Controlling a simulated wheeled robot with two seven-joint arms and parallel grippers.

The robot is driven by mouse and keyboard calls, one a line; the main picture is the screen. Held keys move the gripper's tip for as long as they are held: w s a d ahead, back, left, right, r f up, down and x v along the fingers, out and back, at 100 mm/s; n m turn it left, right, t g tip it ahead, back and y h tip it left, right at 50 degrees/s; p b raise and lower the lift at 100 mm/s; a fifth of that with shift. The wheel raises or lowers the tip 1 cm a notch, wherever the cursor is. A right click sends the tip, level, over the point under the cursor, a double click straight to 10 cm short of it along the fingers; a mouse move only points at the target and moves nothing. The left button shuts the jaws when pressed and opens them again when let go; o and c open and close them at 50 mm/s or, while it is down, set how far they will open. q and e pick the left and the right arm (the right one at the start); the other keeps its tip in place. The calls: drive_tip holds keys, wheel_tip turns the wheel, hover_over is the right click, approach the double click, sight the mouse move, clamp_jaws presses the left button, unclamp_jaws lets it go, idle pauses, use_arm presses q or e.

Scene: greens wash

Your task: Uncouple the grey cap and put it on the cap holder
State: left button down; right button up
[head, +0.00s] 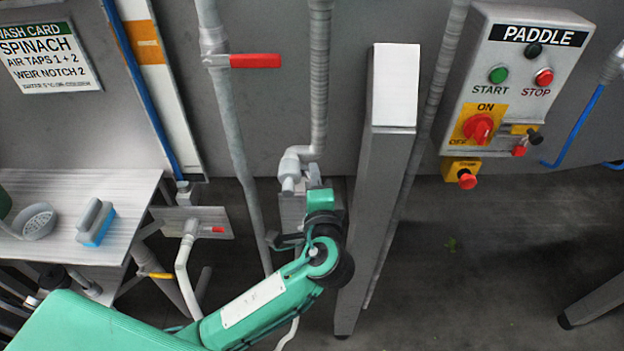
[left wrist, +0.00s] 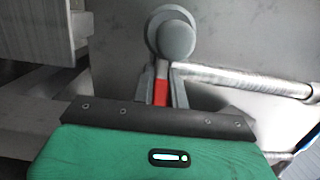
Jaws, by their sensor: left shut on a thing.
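In the left wrist view my left gripper (left wrist: 161,88) has its two fingers on either side of a red handle (left wrist: 161,93) and is shut on it. The handle runs up to a rounded grey fitting (left wrist: 174,38), which may be the grey cap; I cannot tell for sure. In the head view my green left arm reaches up to a light grey fitting (head: 291,166) at the lower end of a ribbed pipe. My wrist hides the fingertips and the red handle there. I cannot make out the cap holder for certain. My right gripper is not in view.
A grey post (head: 385,160) stands close right of my left wrist. A red lever (head: 255,61) sticks out from a pipe above. A bench (head: 75,185) with a blue-and-grey brush (head: 96,222) is at left. The PADDLE control box (head: 510,85) is at upper right.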

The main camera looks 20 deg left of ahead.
use_arm(q)
drive_tip(key=n+g+y, duration=0.1)
drive_tip(key=y, duration=0.1)
drive_tip(key=n+g+y+b, duration=0.1)
drive_tip(key=n+y, duration=0.1)
drive_tip(key=w+n+g+y, duration=0.1)
drive_tip(key=g+y, duration=0.1)
drive_tip(key=shift+w+d+f+n, duration=0.1)
drive_tip(key=shift+d+n, duration=0.15)
drive_tip(key=shift+n, duration=0.05)
drive_tip(key=shift+g, duration=0.3)
drive_tip(key=c, duration=1.4)
unclamp_jaws()
drive_tip(key=shift+w+a, duration=0.1)
